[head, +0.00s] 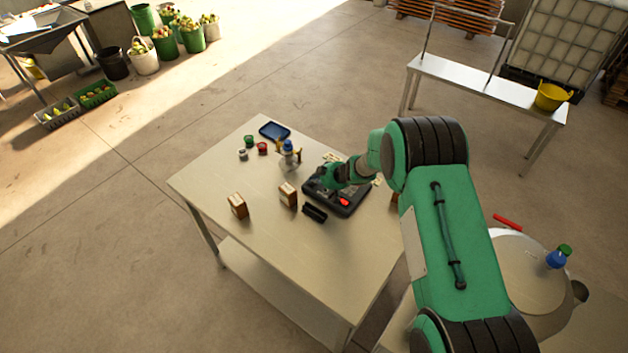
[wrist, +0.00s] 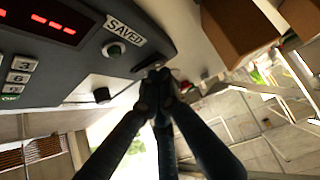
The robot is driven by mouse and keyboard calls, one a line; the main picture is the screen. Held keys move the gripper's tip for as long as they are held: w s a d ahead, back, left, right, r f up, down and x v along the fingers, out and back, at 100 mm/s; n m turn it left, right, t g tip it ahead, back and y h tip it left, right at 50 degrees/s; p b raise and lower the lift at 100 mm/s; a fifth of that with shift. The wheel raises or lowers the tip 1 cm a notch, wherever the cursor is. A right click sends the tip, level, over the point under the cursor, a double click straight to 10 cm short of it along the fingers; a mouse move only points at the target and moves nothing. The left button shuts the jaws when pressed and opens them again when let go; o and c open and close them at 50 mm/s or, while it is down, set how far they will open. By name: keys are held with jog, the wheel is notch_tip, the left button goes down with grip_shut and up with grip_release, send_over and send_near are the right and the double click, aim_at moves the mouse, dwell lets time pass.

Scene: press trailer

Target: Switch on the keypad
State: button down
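The keypad is a dark, low device on the table. Its casing (head: 345,210) lies partly under my arm in the head view, with a small red patch facing the front. The head view shows my gripper (head: 325,178) over the keypad.
The table (head: 240,270) also holds two small brown boxes (head: 238,206) (head: 288,193), a black holder (head: 314,213), a blue-topped bottle (head: 289,158), small cups (head: 262,148) and a blue tray (head: 274,131). The table's front left is clear.

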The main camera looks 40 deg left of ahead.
jog(key=shift+w+r+p, duration=0.15)
jog(key=shift+r+p, duration=0.85)
jog(key=shift+p, duration=0.05)
jog(key=shift+w+r+p, duration=0.1)
jog(key=shift+r+p, duration=0.85)
jog(key=shift+p, duration=0.1)
jog(key=shift+w+d+r, duration=0.1)
jog(key=shift+d+r, duration=0.05)
jog(key=shift+r, duration=0.15)
jog(key=v, duration=0.9)
jog(key=shift+w+d, duration=0.2)
jog(key=shift+w, duration=0.5)
